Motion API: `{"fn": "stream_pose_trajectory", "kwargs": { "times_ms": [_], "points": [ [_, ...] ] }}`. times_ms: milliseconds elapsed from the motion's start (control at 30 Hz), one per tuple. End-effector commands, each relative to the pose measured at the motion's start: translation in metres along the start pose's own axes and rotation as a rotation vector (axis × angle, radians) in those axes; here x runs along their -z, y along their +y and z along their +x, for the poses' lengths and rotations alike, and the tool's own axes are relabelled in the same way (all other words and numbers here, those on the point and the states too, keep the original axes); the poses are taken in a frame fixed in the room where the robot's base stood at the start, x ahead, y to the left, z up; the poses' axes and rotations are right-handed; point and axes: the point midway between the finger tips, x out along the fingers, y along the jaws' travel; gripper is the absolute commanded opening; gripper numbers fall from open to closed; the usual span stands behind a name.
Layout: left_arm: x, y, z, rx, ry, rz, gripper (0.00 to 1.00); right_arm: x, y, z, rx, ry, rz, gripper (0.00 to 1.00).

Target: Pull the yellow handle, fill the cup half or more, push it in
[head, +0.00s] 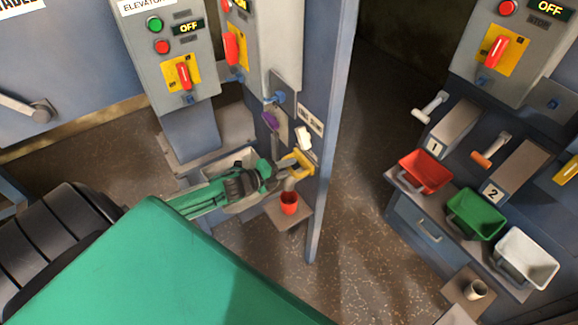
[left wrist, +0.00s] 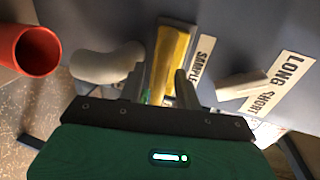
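The yellow handle (head: 300,162) sticks out of the blue-grey column, low on its front. In the left wrist view it (left wrist: 172,55) stands beside a "SAMPLE" label. My left gripper (head: 285,168) is at the handle. Its fingers (left wrist: 160,88) stand on either side of the handle, with a gap showing on the left side, so it looks open around it. The red cup (head: 289,203) stands upright on a small shelf below the gripper. It also shows at the upper left of the left wrist view (left wrist: 38,50); its contents cannot be made out. My right gripper is not in view.
A rounded grey part (left wrist: 105,64) lies close left of the fingers. A white lever (head: 304,138) sits above the handle by a "LONG SHORT" label. The small shelf (head: 290,222) juts from the column. Red (head: 425,172), green and white bins stand right. Floor between is clear.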

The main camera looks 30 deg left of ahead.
Motion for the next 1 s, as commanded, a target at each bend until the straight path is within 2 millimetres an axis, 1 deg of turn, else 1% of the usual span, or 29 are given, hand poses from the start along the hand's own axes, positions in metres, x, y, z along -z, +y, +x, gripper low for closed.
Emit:
{"fn": "stream_pose_trajectory", "kwargs": {
  "times_ms": [33, 200, 467, 500, 567, 600, 667, 867, 1000],
  "points": [
    [0.000, -0.001, 0.004, 0.000, 0.000, 0.000, 0.34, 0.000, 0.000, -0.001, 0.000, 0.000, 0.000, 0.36],
    [0.000, -0.001, 0.011, 0.000, 0.000, 0.002, 0.34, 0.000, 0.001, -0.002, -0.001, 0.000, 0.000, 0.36],
    [0.000, 0.000, 0.011, 0.000, 0.000, 0.001, 0.34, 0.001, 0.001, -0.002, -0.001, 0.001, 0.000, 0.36],
    [0.000, 0.000, 0.011, 0.000, 0.000, 0.001, 0.30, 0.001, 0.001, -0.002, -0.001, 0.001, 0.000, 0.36],
    [0.000, 0.000, 0.011, 0.000, 0.000, 0.001, 0.18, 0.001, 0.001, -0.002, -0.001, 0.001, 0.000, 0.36],
    [0.000, 0.000, 0.011, 0.000, 0.000, 0.001, 0.10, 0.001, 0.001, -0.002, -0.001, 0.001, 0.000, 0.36],
    [0.000, 0.000, 0.011, 0.000, 0.000, 0.001, 0.00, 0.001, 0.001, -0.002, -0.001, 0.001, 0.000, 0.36],
    [0.000, 0.000, 0.011, -0.001, 0.000, 0.001, 0.00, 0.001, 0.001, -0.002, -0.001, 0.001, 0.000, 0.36],
    [0.001, 0.003, 0.001, -0.004, 0.001, -0.001, 0.00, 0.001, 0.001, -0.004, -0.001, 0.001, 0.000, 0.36]
  ]
}}
